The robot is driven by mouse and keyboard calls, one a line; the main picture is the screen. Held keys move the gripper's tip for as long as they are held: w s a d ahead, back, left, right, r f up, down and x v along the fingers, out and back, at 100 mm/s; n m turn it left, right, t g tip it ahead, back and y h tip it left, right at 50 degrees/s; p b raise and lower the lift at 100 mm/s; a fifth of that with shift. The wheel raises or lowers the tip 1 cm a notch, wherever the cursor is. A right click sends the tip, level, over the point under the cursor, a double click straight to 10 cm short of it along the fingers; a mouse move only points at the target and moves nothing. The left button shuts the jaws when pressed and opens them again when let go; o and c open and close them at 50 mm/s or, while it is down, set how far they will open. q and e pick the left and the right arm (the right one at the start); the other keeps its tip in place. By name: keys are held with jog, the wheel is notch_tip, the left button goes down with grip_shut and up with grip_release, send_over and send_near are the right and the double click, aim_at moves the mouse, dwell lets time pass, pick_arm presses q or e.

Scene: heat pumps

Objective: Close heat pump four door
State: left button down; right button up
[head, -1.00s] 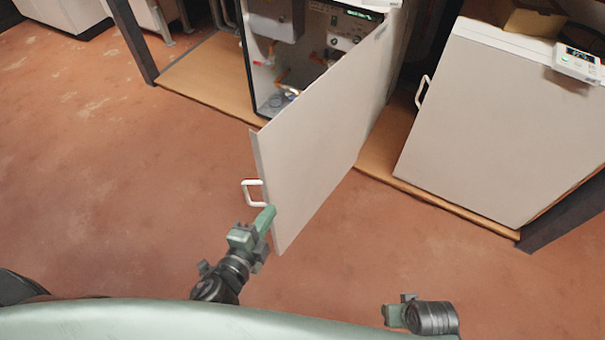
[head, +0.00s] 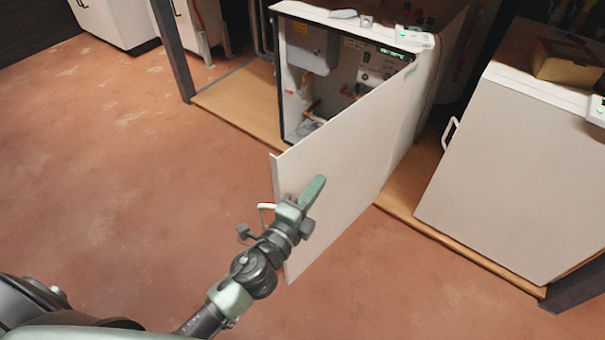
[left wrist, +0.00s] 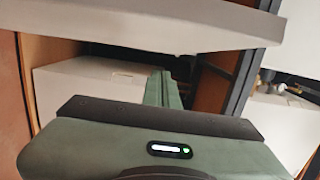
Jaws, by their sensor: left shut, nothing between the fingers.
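The heat pump with the open door (head: 352,165) stands at top centre in the head view, its inside with pipes and a grey box showing. The white door panel swings out toward me, its handle (head: 265,207) near the free edge and partly hidden by my gripper. My left gripper (head: 316,186) is shut and empty, in front of the door's outer face near the free edge. I cannot tell whether it touches the door. In the left wrist view the shut fingers (left wrist: 160,88) point ahead below a pale panel (left wrist: 150,22). My right gripper is not in view.
A second heat pump (head: 505,160) with its door shut stands on the right, with a cardboard box (head: 568,62) on top. A wooden base (head: 240,110) runs under the units. Dark posts (head: 172,50) stand at the ends. The red floor (head: 130,170) is open on the left.

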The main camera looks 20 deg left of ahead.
aim_at(302, 179)
pick_arm(q)
jog(key=shift+w+a, duration=0.35)
jog(key=shift+a, duration=0.55)
jog(key=shift+w+a, duration=0.35)
jog(key=shift+a, duration=0.55)
